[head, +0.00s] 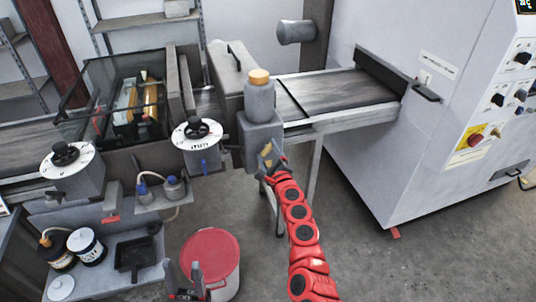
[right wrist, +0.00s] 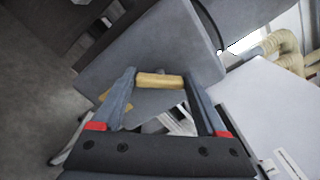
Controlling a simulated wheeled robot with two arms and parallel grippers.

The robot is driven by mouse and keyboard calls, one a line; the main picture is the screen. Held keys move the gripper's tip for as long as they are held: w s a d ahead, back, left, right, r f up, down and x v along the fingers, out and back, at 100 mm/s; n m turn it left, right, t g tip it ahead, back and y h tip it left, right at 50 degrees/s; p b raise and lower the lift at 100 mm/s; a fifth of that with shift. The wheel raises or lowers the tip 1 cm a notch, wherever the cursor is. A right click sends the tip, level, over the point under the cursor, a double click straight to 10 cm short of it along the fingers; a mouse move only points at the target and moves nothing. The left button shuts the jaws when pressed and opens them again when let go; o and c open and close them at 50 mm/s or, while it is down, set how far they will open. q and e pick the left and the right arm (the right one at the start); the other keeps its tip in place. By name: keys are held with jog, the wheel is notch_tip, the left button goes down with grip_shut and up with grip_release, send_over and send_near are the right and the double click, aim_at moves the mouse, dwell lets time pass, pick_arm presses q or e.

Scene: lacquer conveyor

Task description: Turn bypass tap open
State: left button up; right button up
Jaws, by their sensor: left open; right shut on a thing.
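My right gripper (head: 268,157) is at the lower front of a grey block (head: 262,130) beside the conveyor. In the right wrist view, its fingers (right wrist: 160,82) are shut on the ends of a short yellow-tan bar (right wrist: 160,80), which seems to be the bypass tap's handle. The bar lies crosswise between the fingertips, in front of a grey surface. How the bar joins the block is hidden. My left gripper (head: 186,282) is open at the bottom of the head view, in front of the red-topped bucket.
The red-topped bucket (head: 212,252) stands on the floor. Two black-knobbed dials, the left (head: 67,158) and right (head: 196,132), sit along the machine front. A conveyor belt (head: 340,90) runs into a white cabinet (head: 400,150). Floor at the lower right is clear.

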jog(key=n, duration=0.2)
jog(key=n+b, duration=0.1)
jog(key=n, duration=0.1)
jog(key=shift+a+f+n, duration=0.1)
jog(key=shift+f+n, duration=0.1)
jog(key=shift+n, duration=0.1)
jog(key=shift+n+b, duration=0.7)
jog(key=shift+n, duration=1.1)
jog(key=o, duration=1.3)
jog(key=shift+s, duration=0.1)
jog(key=b+v, duration=0.2)
jog(key=v, duration=1.5)
jog(key=shift+s, duration=0.15)
